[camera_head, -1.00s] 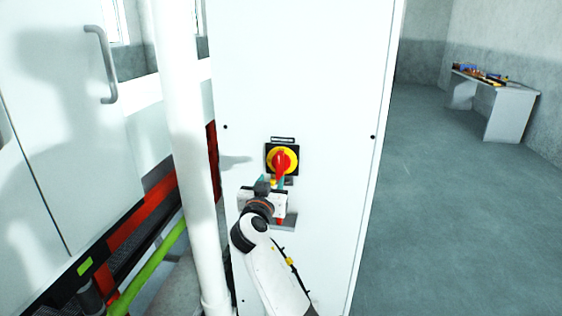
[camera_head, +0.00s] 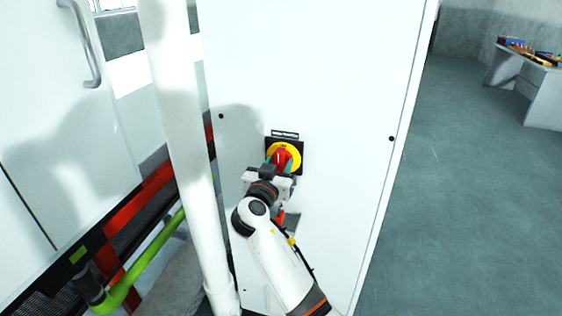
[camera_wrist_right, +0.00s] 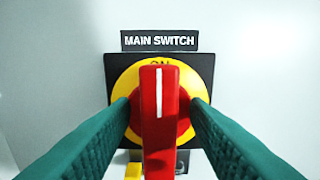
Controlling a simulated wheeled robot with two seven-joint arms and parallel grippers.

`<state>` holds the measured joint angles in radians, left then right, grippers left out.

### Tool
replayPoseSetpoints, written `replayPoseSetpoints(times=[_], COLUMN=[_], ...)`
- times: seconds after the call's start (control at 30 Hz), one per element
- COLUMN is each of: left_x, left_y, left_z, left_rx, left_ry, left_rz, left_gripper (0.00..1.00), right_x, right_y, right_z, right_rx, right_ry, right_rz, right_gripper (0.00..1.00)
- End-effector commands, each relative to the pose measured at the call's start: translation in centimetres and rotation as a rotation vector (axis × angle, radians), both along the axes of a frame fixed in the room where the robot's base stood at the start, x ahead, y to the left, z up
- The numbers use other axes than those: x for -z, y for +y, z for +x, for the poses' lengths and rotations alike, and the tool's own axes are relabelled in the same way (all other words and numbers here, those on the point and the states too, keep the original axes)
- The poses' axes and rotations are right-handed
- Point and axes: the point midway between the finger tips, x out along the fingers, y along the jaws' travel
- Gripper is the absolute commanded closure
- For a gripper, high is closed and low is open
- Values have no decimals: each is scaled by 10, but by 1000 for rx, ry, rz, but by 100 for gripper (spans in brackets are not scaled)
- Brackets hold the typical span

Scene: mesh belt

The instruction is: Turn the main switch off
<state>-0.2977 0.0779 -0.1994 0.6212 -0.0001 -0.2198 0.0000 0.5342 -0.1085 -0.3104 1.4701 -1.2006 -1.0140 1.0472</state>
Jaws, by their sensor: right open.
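The main switch (camera_head: 284,155) is a red knob on a yellow disc with a black square plate, on a white cabinet front. In the right wrist view the red knob (camera_wrist_right: 158,120) stands upright, its white line pointing up at the partly hidden word ON. A label above it reads MAIN SWITCH (camera_wrist_right: 160,41). My right gripper (camera_wrist_right: 158,118) is open, with one green finger on each side of the knob. Small gaps seem to show between the fingers and the knob. In the head view my right gripper (camera_head: 281,166) covers the knob's lower part. My left gripper is not in view.
The white cabinet (camera_head: 330,70) fills the middle. A white vertical post (camera_head: 178,120) stands close on its left, with a green pipe (camera_head: 145,265) and red frame behind. A table (camera_head: 525,75) with small items stands far right. The grey floor on the right is clear.

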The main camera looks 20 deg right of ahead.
Motion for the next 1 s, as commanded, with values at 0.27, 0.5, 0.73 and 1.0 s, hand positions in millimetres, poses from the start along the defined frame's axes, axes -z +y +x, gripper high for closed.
replayPoseSetpoints(times=[0.27,0.5,0.73,1.0], left_x=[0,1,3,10], left_y=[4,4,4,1], left_z=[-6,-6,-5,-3], left_rx=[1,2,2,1], left_ry=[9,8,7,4], left_rz=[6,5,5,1], left_gripper=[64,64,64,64], right_x=[0,0,1,1], right_y=[0,0,0,1], right_z=[0,0,0,1], right_rx=[0,0,0,0], right_ry=[0,1,24,116], right_rz=[0,-2,-35,-174], right_gripper=[79,100,100,100])
